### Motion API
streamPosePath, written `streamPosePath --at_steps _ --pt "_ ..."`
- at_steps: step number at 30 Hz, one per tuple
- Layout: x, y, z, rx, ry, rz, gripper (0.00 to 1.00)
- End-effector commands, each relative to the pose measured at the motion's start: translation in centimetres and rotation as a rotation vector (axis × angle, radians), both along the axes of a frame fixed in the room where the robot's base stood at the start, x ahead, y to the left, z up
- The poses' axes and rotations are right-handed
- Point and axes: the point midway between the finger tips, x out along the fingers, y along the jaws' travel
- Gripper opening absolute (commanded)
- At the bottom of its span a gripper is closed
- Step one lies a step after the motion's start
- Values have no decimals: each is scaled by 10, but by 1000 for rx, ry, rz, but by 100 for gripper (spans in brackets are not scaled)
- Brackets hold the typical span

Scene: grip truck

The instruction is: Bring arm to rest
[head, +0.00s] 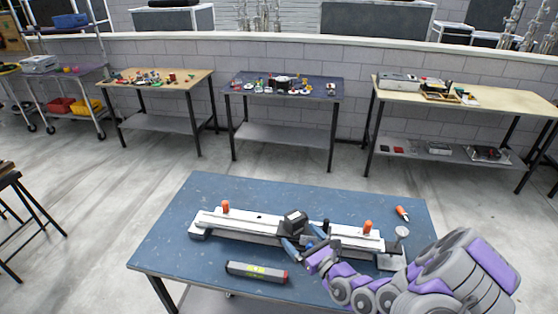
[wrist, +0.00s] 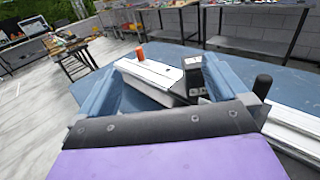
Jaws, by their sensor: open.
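My arm reaches in from the lower right in the head view, grey and purple. My gripper (head: 302,246) is over the front middle of the blue table (head: 180,222). In the wrist view my gripper (wrist: 160,80) has its two blue fingers apart, with nothing held between them. Beyond and between the fingers is a long white and grey rail device (head: 250,222) with a black block (head: 294,219) at its middle. The device also shows in the wrist view (wrist: 150,72). My gripper hides part of it, and I cannot tell whether they touch.
An orange-handled tool (head: 402,213) lies at the right. Workbenches with small parts (head: 155,79) line the back wall. Floor between table and benches is clear.

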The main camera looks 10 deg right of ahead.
Motion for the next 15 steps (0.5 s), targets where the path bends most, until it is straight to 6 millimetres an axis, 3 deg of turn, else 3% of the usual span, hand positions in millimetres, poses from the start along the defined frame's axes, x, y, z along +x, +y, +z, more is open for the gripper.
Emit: streamPosePath --at_steps 4,8,12,15 --pt "-2 13 16 -13 -37 48 100" --pt "-14 50 59 -52 -143 192 100" --pt "-49 104 112 -123 -285 420 100" --pt "-83 138 140 -184 -374 588 100"
